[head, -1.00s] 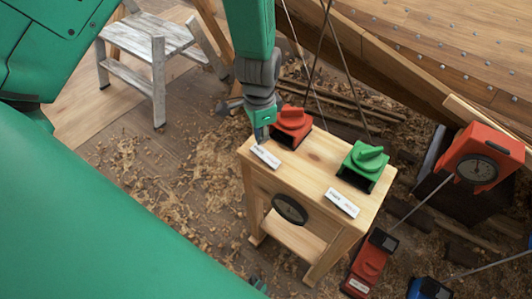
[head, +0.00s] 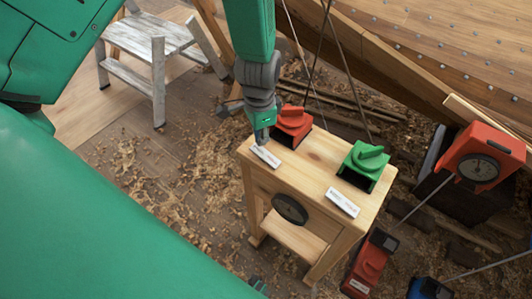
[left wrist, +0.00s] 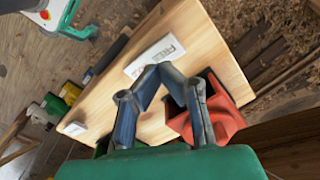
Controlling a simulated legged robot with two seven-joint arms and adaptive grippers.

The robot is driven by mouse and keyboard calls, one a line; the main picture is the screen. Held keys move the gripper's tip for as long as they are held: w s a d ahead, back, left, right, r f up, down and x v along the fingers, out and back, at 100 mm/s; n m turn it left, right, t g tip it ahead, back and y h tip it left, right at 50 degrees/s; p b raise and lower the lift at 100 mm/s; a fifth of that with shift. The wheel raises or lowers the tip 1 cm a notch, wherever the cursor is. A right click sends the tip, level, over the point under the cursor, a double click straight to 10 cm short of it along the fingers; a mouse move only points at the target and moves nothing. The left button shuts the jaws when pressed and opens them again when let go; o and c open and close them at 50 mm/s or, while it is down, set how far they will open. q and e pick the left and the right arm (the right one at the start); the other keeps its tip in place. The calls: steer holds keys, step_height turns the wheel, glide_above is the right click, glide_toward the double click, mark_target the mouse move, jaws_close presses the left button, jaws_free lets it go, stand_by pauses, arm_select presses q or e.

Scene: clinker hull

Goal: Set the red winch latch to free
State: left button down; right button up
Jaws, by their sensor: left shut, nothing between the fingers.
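The red winch latch (head: 293,122), a red housing with a raised handle on top, sits on the wooden stand's top (head: 318,158) at its far left. A white label (head: 265,156) lies in front of it. My left gripper (head: 262,140) is shut and empty beside the latch's left side, just above the label. In the left wrist view, the gripper's fingers (left wrist: 160,72) meet over the label's edge (left wrist: 162,52), with the red latch (left wrist: 215,115) to their right, partly covered by a finger. I cannot tell the handle's exact setting.
A similar green latch (head: 363,163) with its own label (head: 342,202) is on the stand's right side. A dark round dial (head: 290,209) is on the stand's front. A red gauge box (head: 483,155) stands right, and a pale step stool (head: 155,45) back left. Shavings cover the floor.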

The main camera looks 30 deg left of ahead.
mark_target(261, 151)
arm_select(q)
steer(key=shift+f+b, duration=1.1)
steer(key=shift+f, duration=1)
stand_by(0.6)
steer(key=shift+r+p, duration=0.85)
step_height(261, 151, up, 6)
steer(key=p, duration=0.5)
steer(key=shift+f, duration=0.25)
steer(key=shift+f, duration=0.1)
